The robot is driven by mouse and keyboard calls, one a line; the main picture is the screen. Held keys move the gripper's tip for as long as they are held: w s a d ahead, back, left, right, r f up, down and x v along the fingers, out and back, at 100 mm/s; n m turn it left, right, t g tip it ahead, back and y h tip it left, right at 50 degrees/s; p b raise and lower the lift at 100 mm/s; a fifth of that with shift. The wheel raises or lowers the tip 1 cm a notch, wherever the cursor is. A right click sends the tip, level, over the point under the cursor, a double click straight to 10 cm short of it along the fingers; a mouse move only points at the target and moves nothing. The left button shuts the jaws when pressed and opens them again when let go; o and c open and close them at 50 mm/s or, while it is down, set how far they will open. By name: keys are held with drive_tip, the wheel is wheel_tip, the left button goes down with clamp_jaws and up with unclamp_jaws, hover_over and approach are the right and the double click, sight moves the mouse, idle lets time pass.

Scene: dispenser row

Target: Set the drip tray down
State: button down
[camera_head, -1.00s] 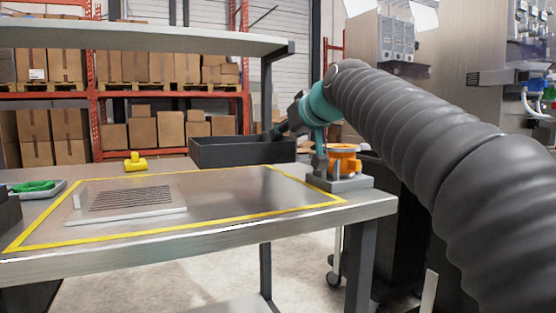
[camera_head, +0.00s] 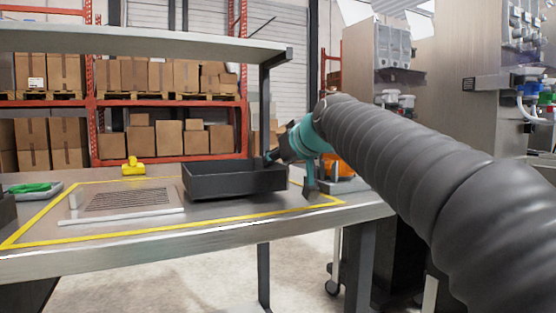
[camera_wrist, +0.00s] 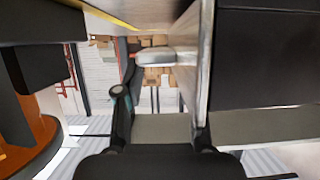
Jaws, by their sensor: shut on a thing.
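The drip tray is a black, open, shallow box (camera_head: 235,181) over the right part of the yellow-outlined area on the metal table. It looks level and very low over the table; I cannot tell whether its base touches. My gripper (camera_head: 272,158) is shut on the tray's right end, with the arm reaching in from the right. In the wrist view, the dark tray (camera_wrist: 265,60) fills the upper right. The gripper's fingertips are partly hidden in the head view.
A light slotted grate (camera_head: 125,203) lies left of the tray. A yellow object (camera_head: 133,166) stands at the back, and a shallow tray with a green item (camera_head: 35,189) is far left. An orange device (camera_head: 340,168) stands right, partly behind my arm. A shelf (camera_head: 130,42) hangs overhead.

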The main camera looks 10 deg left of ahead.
drive_tip(key=shift+f, duration=0.4)
drive_tip(key=c, duration=0.7)
unclamp_jaws()
drive_tip(key=shift+f, duration=0.15)
drive_tip(key=shift+f+b, duration=0.1)
drive_tip(key=shift+b, duration=0.2)
drive_tip(key=shift+r+p, duration=0.3)
drive_tip(key=shift+p, duration=0.05)
drive_tip(key=shift+r+p, duration=0.5)
drive_tip(key=shift+r, duration=0.1)
drive_tip(key=v, duration=1.2)
